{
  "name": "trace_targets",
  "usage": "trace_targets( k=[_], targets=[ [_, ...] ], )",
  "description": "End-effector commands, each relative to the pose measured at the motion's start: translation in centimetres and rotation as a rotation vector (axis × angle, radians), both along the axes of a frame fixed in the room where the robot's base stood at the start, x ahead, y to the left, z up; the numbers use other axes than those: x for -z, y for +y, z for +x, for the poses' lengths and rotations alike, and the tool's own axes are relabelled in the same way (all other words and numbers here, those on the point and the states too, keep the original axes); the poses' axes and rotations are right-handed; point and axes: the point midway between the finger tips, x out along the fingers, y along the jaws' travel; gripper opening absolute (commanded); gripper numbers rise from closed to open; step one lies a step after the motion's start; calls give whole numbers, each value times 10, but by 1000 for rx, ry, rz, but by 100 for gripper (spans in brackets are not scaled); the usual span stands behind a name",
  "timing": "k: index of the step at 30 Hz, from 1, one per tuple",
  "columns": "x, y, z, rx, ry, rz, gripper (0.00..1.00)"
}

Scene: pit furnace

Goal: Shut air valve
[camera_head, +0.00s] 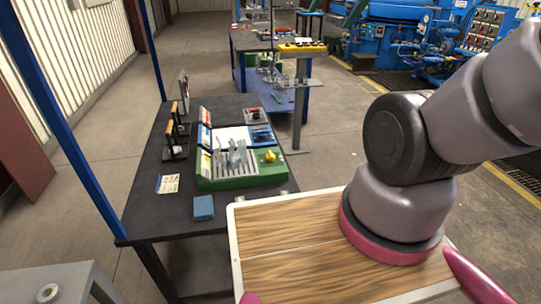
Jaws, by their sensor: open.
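I cannot tell for sure which thing is the air valve. On the dark table stands a green box (240,180) with a yellow knob (269,156) at its right end. My arm rises at the right and leaves the picture at the right edge. My gripper is out of view.
The dark table (148,205) also holds a blue block (203,208), a paper card (168,184) and upright orange-handled levers (174,112). Blue machinery (400,45) fills the back right.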

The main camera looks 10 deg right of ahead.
Motion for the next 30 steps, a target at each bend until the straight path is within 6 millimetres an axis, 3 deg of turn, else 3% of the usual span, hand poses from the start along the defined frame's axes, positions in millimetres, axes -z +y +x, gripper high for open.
trace_targets(
  k=[5,8,14,23,30],
  targets=[
    [8,4,39,56,83,64,78],
    [19,9,73,114,150,112,78],
    [58,20,140,247,281,185,78],
    [157,42,228,469,458,224,78],
    [268,58,275,658,568,201,78]
  ],
)
